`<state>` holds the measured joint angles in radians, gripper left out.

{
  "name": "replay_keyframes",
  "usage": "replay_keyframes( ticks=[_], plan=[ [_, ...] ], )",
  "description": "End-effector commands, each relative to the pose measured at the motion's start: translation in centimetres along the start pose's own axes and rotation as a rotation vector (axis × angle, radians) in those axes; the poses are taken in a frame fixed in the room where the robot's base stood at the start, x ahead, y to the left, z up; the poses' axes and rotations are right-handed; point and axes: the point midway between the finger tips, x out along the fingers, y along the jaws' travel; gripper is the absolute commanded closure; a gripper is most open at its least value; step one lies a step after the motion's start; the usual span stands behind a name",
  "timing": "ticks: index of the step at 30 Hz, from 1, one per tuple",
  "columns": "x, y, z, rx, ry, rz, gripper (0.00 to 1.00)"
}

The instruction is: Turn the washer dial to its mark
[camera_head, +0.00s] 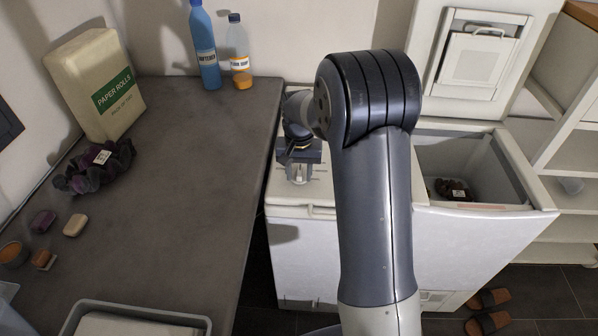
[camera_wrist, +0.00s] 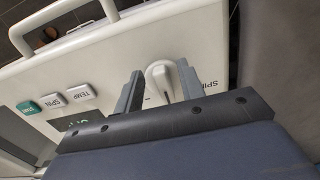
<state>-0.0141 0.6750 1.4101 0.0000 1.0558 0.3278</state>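The washer dial (camera_wrist: 162,78) is a white round knob with a raised grip on a white panel in the wrist view. My gripper (camera_wrist: 160,84) is open, with one dark finger on each side of the dial. The right finger is very close to the dial; I cannot tell whether it touches. A gap shows at the left finger. In the head view my gripper (camera_head: 300,153) is low over the left white top-loader (camera_head: 310,240), with a small white knob (camera_head: 297,175) just below it. The arm hides much of the machine. I cannot make out the dial's target mark clearly.
Panel buttons (camera_wrist: 57,97), one green, lie left of the dial, and a white handle (camera_wrist: 88,16) is beyond them. An open tub (camera_head: 473,160) with dark laundry (camera_head: 455,190) is at right. A dark counter (camera_head: 190,180) with bottles (camera_head: 206,50) borders the machine at left.

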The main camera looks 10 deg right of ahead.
Motion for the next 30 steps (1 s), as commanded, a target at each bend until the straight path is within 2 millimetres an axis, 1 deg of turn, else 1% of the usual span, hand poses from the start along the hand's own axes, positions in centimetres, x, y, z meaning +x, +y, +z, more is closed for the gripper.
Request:
replay_keyframes(
  ticks=[5,8,18,21,25,30],
  plan=[
    [-0.2,0.0,0.0,0.0,0.001,0.0,0.63],
    [-1.2,0.0,-0.1,0.0,0.002,-0.001,0.63],
    [-7.8,0.0,-0.1,0.0,0.004,-0.001,0.63],
    [-9.3,0.0,-0.1,0.0,0.003,-0.001,0.63],
    [-10.5,0.0,0.0,0.0,0.001,0.0,0.63],
    [-10.8,0.0,0.0,0.0,0.0,0.0,0.63]
  ],
)
